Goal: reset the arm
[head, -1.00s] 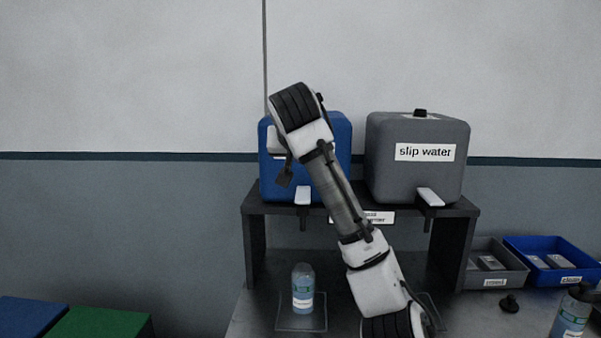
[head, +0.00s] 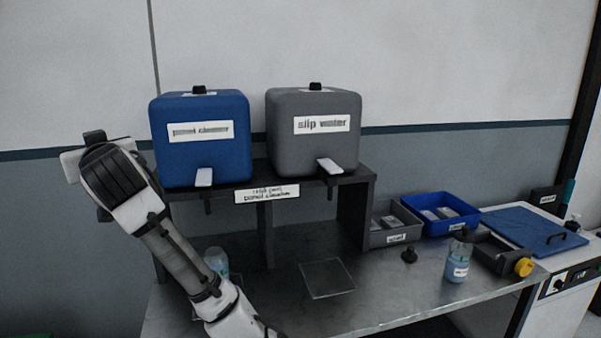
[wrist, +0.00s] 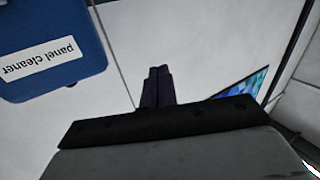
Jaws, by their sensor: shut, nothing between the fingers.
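My arm (head: 165,235) stands at the left of the head view, raised and leaning left in front of the bench. My gripper shows in the wrist view (wrist: 157,75) with its two dark fingers together and nothing between them. Its fingertips cannot be made out in the head view. In the wrist view the gripper is in free space near the blue panel cleaner tank (wrist: 45,50), which also shows in the head view (head: 202,150). It does not appear to touch the tank.
A grey slip water tank (head: 313,155) sits beside the blue one on a dark shelf (head: 353,215). A bottle (head: 216,262) stands partly behind my arm; another bottle (head: 456,265) stands right. Grey (head: 395,238) and blue (head: 440,228) bins line the bench back. The front middle is clear.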

